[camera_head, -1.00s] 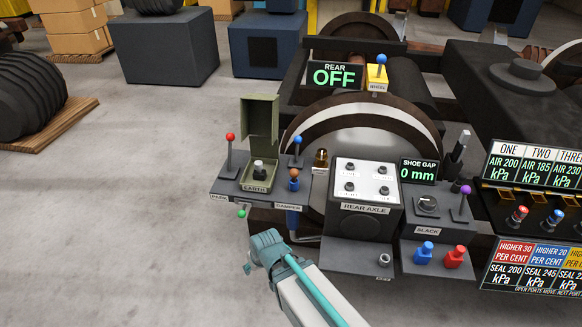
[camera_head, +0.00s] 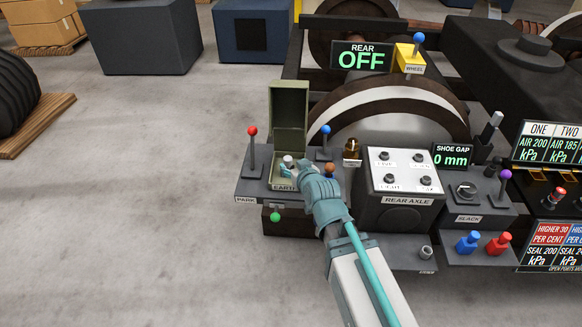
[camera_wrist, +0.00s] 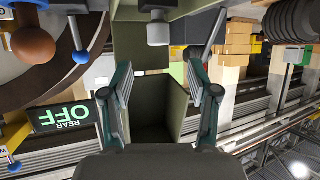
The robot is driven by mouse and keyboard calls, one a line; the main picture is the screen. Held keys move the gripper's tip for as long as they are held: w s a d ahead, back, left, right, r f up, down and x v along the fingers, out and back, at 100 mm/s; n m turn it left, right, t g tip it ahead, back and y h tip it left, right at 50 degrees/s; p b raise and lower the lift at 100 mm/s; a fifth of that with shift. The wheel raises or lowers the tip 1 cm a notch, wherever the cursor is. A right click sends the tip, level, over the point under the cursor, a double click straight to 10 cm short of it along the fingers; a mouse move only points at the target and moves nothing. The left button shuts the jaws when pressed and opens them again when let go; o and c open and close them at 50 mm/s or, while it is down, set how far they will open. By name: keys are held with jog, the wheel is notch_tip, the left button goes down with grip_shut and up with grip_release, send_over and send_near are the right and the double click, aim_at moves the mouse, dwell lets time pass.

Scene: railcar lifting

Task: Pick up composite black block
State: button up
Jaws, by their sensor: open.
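No object is clearly recognisable as the composite black block. My gripper (camera_head: 292,172) is open and empty, over the green EARTH box (camera_head: 290,105), whose lid stands upright. A pale-topped knob (camera_head: 288,160) in that box sits at my fingertips in the head view. In the wrist view the grey knob (camera_wrist: 158,30) shows beyond and between my two spread fingers (camera_wrist: 160,90), with the open green box (camera_wrist: 180,105) behind them. I cannot tell whether a finger touches it.
The red-knobbed PARK lever (camera_head: 252,148) and blue-knobbed lever (camera_head: 325,145) stand close on either side. The REAR AXLE panel (camera_head: 400,185) and SHOE GAP display (camera_head: 452,157) are to the right. Dark boxes (camera_head: 140,40) stand at the back.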

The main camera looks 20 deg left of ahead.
aim_at(289, 161)
jog(key=p+x, duration=0.1)
jog(key=x, duration=0.8)
jog(key=shift+f, duration=0.25)
jog(key=shift+d, duration=0.1)
grip_shut()
